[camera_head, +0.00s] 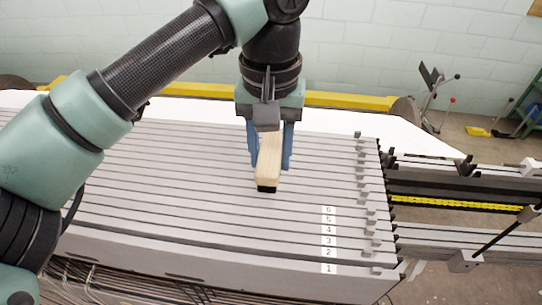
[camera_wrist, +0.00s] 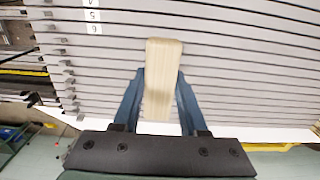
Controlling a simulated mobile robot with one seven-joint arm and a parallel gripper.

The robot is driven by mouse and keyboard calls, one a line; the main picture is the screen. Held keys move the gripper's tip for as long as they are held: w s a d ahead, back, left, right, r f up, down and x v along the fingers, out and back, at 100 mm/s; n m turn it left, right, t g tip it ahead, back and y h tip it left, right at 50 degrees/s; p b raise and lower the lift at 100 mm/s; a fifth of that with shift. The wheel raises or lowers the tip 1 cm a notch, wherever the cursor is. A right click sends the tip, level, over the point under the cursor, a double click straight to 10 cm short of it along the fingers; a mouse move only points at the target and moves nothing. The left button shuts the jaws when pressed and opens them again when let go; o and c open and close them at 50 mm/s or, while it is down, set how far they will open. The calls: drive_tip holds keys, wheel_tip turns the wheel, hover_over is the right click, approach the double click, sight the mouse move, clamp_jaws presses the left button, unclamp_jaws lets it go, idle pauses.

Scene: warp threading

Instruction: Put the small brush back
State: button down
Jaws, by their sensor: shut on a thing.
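The small brush (camera_head: 268,162) has a pale wooden block with dark bristles at its lower end. My gripper (camera_head: 270,158) is shut on it, with one blue finger on each side. In the head view the brush appears over the middle of the grey slatted surface (camera_head: 180,185). Whether its bristles touch the slats, I cannot tell. In the wrist view the wooden block (camera_wrist: 160,75) stands between the two fingers, and its bristles are hidden.
Number labels (camera_head: 329,240) run along the slats near their right end. Small grey tabs (camera_head: 371,210) stick up at that edge. A yellow beam (camera_head: 345,101) lies behind. Dark rails (camera_head: 450,188) extend to the right. A green rack (camera_head: 530,105) stands at the far right.

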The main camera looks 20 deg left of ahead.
wheel_tip(320, 180, down, 2)
drive_tip(key=shift+p, duration=0.3)
drive_tip(key=shift+f, duration=0.2)
drive_tip(key=shift+f, duration=0.1)
drive_tip(key=shift+f+b, duration=0.1)
drive_tip(key=shift+b, duration=0.25)
drive_tip(key=shift+c, duration=2.2)
unclamp_jaws()
